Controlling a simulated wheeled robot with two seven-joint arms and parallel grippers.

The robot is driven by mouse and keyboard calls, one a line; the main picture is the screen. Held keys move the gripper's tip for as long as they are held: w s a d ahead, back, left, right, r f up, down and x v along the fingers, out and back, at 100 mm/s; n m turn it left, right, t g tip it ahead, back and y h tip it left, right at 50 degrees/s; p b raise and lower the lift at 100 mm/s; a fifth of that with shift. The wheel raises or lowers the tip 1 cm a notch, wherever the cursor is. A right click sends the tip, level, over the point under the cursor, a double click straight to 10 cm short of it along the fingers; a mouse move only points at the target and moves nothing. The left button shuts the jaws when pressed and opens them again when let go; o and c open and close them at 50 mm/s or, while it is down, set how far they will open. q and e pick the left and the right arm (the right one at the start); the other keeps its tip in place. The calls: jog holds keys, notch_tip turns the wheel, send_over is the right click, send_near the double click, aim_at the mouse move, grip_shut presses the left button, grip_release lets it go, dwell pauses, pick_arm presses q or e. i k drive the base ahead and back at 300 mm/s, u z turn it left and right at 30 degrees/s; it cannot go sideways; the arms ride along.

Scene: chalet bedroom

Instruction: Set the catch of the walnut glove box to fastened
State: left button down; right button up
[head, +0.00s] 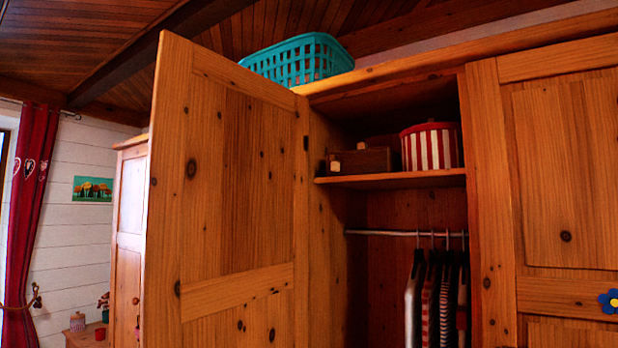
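A dark brown wooden box, which looks like the walnut glove box (372,162), sits on the upper shelf (400,180) inside the open wardrobe. It is at the left part of the shelf, close to the wardrobe's inner left wall. Small pale parts show at its left end and on its upper edge. They are too small to tell whether either is the catch or how the catch is set. Neither of my grippers is in the head view.
The wardrobe's left door (225,190) stands open toward me. A red-and-white striped round box (431,148) is right of the brown box. Clothes (437,300) hang from a rail (385,232) below. A teal basket (298,62) sits on top. The right door (565,170) is shut.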

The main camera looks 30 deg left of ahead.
aim_at(335, 164)
jog(key=k, duration=0.55)
jog(key=z, duration=0.7)
jog(key=i, duration=1.55)
jog(key=u, duration=0.75)
jog(key=i, duration=0.6)
jog(key=u, duration=0.5)
